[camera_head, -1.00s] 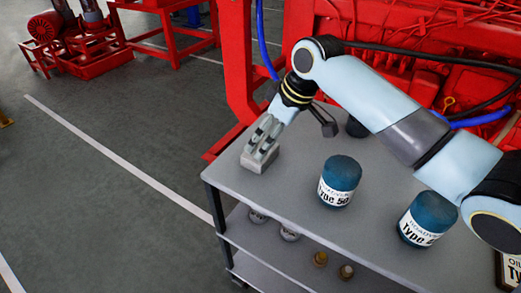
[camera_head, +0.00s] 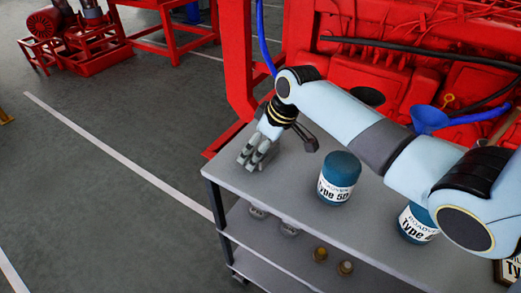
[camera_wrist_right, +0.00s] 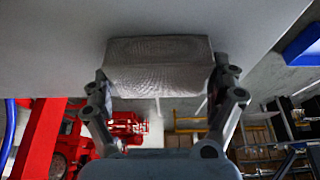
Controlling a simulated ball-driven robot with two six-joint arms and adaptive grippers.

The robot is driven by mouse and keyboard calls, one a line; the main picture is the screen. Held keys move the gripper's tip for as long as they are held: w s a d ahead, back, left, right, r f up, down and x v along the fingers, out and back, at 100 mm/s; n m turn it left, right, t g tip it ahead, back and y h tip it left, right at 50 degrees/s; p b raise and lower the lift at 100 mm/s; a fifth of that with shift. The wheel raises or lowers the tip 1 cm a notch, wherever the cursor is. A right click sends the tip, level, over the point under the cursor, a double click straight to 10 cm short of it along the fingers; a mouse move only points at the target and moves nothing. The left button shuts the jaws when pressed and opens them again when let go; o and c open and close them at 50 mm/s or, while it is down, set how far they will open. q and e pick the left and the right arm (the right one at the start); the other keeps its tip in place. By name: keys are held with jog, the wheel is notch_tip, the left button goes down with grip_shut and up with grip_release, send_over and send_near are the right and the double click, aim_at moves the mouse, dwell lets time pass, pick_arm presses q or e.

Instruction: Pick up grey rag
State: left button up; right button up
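The grey rag (camera_wrist_right: 158,66) is a folded, textured block lying on the grey trolley top (camera_head: 285,195). In the right wrist view it sits between the two fingers of my right gripper (camera_wrist_right: 162,80). The fingers are spread wide, one beside each end of the rag; I cannot tell if they touch it. In the head view the right gripper (camera_head: 251,160) points down at the trolley's far left corner, and its fingers largely hide the rag. My left gripper is not in view.
A blue can labelled Type 50 (camera_head: 340,177) stands right of the gripper, and another blue can (camera_head: 416,224) is below my right arm. A red engine (camera_head: 400,60) with a blue funnel (camera_head: 429,118) is behind. Small items stand on the lower shelf (camera_head: 300,243).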

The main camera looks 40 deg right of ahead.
jog(key=c, duration=0.4)
jog(key=shift+r, duration=0.6)
notch_tip(320, 180, up, 3)
jog(key=shift+w+f, duration=0.1)
jog(key=s+d+r+b, duration=0.1)
jog(key=s+d+r, duration=0.3)
jog(key=d+r, duration=0.3)
jog(key=d, duration=0.4)
jog(key=shift+s, duration=0.1)
